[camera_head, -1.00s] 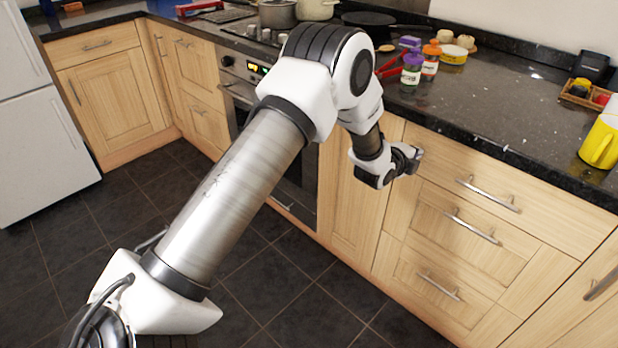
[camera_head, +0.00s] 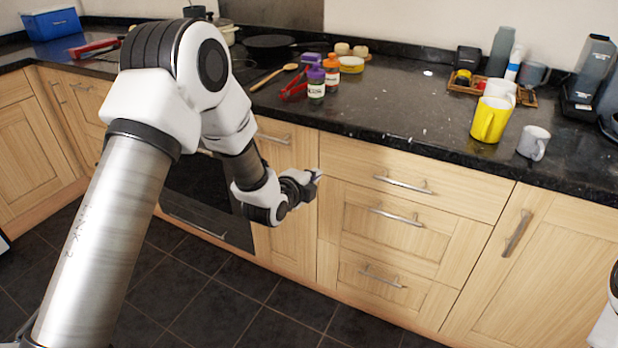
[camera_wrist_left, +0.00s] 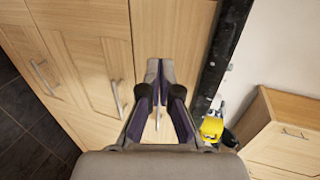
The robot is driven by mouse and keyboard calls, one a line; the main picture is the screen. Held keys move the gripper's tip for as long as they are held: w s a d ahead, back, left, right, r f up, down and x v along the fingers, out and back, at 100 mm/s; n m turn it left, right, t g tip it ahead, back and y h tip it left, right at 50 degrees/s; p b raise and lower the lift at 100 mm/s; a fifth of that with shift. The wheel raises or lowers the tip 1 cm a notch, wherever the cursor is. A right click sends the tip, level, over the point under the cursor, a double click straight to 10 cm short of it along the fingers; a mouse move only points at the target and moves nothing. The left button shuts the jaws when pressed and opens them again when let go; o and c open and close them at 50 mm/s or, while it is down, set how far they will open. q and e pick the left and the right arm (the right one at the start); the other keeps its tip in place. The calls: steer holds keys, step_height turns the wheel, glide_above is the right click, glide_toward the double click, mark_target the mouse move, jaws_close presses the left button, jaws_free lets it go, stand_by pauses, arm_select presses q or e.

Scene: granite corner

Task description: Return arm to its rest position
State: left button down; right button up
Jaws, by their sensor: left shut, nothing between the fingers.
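My left arm comes in from the left in the head view, bent at the elbow above the counter's front edge. Its left gripper (camera_head: 312,183) hangs in front of the wooden cabinet fronts, below the counter top, touching nothing that I can see. In the left wrist view the left gripper (camera_wrist_left: 154,72) has its fingers together and empty, with cabinet doors and drawers behind. A white part of my own body shows at the right edge of the head view; my right gripper does not show.
The dark counter (camera_head: 400,110) runs across behind the arm. On it stand a yellow mug (camera_head: 489,121), a grey mug (camera_head: 533,142), spice jars (camera_head: 316,82) and a pan (camera_head: 270,42). Drawer handles (camera_head: 402,184) stick out from the cabinets. The floor (camera_head: 270,310) in front is clear.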

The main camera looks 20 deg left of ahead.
arm_select(q)
steer(key=s+d+f+n+g+p, duration=0.1)
steer(key=s+f+g+p, duration=0.35)
steer(key=s+f, duration=0.5)
steer(key=s+d+f+n+g+p, duration=0.25)
steer(key=s+f+p, duration=0.3)
steer(key=s, duration=0.65)
steer(key=s+f+n+g+p, duration=0.1)
steer(key=s+n+g, duration=0.6)
steer(key=s+n, duration=0.8)
steer(key=s+f, duration=0.1)
steer(key=s, duration=0.5)
steer(key=shift+a+n+y, duration=0.25)
steer(key=shift+n+y, duration=0.1)
steer(key=shift+y, duration=0.05)
steer(key=shift+w+f, duration=0.1)
